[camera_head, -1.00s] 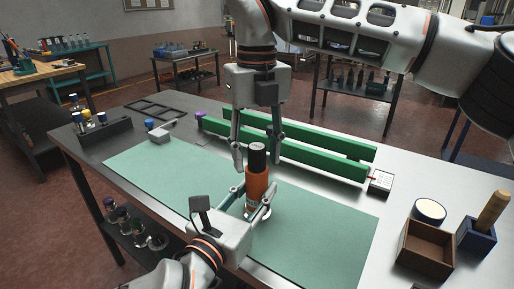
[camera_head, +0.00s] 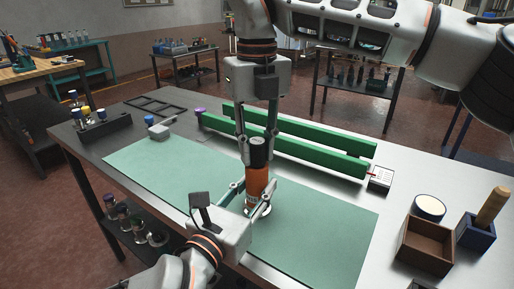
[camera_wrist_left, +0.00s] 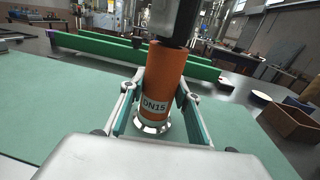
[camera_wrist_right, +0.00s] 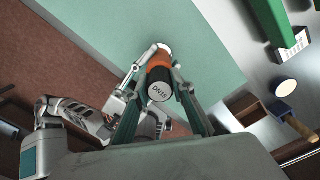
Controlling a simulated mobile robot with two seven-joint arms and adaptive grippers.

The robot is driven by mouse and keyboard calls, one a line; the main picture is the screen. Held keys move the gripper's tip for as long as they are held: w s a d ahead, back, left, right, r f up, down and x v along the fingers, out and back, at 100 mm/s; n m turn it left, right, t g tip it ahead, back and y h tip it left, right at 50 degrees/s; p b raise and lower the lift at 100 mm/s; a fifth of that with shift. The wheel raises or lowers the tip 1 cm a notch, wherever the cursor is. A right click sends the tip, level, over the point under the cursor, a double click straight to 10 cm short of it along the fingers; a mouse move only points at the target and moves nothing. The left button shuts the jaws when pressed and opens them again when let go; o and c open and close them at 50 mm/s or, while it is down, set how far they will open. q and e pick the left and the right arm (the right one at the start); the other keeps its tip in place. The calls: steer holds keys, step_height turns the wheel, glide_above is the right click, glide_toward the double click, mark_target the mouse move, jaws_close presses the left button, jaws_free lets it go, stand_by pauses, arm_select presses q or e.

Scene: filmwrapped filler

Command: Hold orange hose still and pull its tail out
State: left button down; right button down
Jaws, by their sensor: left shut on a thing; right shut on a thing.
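The orange hose (camera_head: 257,186) stands upright on the green mat (camera_head: 325,235), with a metal ring at its base and a "DN15" label in the left wrist view (camera_wrist_left: 157,105). Its black tail (camera_head: 259,152) sticks out of the top, and the tail's end shows in the right wrist view (camera_wrist_right: 160,91). My left gripper (camera_head: 254,198) is shut around the orange body from the front. My right gripper (camera_head: 258,148) points down from above and is shut on the black tail. The lower edge of the tail is partly hidden by the fingers.
Two long green rails (camera_head: 300,150) lie behind the hose. A brown open box (camera_head: 425,247), a white round lid (camera_head: 429,208) and a blue holder (camera_head: 476,236) with a wooden handle stand at right. A dark rack (camera_head: 100,126) stands at left. The mat around the hose is clear.

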arm_select(q)
steer(key=shift+f, duration=0.15)
arm_select(e)
steer(key=shift+r, duration=1.15)
steer(key=shift+r, duration=4)
arm_select(q)
steer(key=c, duration=1.4)
jaws_free()
steer(key=shift+s, duration=0.1)
